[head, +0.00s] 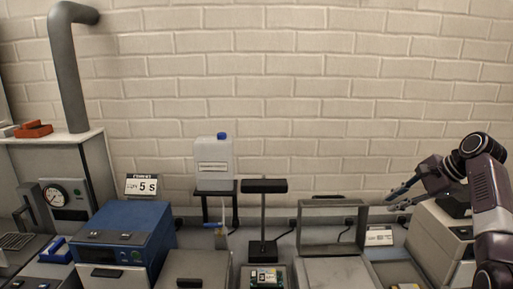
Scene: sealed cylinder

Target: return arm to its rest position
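My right arm (486,200) comes in from the right edge, bent at the joint, dark purple and black. My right gripper (392,202) points left, at about the height of the bench's back edge. Its thin grey fingers look spread apart, with nothing seen between them. It shows in front of the wall, near a small white label card (378,237). My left arm and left gripper are not in view.
A blue box-shaped device (125,232) stands left, near a cabinet with a dial gauge (56,194) and grey pipe (64,70). A white jug (213,163) sits on a black stand. A black T-shaped stand (264,215) and grey frame (331,211) stand mid-bench. A pale device (438,240) stands right.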

